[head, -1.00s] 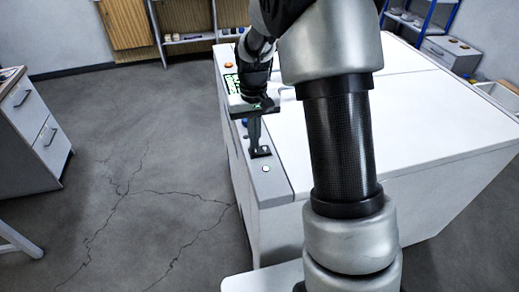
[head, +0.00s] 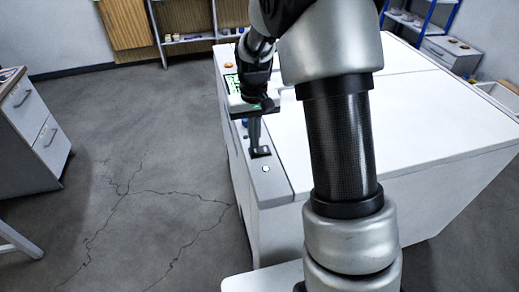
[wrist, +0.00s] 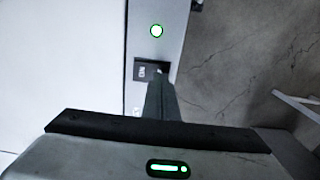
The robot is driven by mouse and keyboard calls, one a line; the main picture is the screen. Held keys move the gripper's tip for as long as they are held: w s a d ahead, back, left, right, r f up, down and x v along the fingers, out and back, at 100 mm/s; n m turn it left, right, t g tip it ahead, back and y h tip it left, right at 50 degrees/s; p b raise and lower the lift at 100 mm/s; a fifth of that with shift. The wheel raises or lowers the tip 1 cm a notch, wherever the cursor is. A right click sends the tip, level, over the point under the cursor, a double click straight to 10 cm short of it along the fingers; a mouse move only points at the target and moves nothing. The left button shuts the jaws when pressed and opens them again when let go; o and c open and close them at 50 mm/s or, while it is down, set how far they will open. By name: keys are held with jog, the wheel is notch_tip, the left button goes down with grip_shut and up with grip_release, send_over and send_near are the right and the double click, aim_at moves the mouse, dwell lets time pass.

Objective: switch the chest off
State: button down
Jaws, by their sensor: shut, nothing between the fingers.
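The white chest (head: 420,118) has a grey control strip (head: 277,186) along its left edge. My gripper (head: 256,150) is shut and empty, pointing down at a black switch (head: 264,151) on the strip. In the wrist view my shut fingers (wrist: 160,80) reach the dark switch (wrist: 143,71), whose visible part bears the letters ON, upside down. The fingertips cover part of it; I cannot tell whether they touch or press it. A round white light (wrist: 157,30) with a green rim sits beyond the switch; it also shows in the head view (head: 265,168).
An orange button (head: 229,65) is at the strip's far end, and a green-lit panel (head: 232,85) is partly behind my wrist. A drawer cabinet (head: 35,140) stands at the left. Cracked floor (head: 140,150) between it and the chest is clear.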

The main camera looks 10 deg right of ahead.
jog(key=shift+f+b, duration=0.45)
jog(key=shift+f, duration=0.35)
dwell(0.6)
jog(key=shift+r, duration=0.15)
notch_tip(320, 180, up, 7)
jog(key=p, duration=0.5)
dwell(0.6)
jog(key=s+r+t+p, duration=0.1)
jog(key=s+r+p, duration=0.1)
jog(key=s+r, duration=0.5)
jog(key=s+r+t+p, duration=0.15)
jog(key=s+r, duration=0.25)
jog(key=r, duration=0.6)
jog(key=s+r+t+p, duration=0.1)
jog(key=s+r, duration=0.2)
jog(key=s, duration=0.3)
jog(key=s+r+t+p, duration=0.1)
jog(key=s+r+t, duration=0.1)
jog(key=s, duration=0.5)
jog(key=shift+r, duration=0.75)
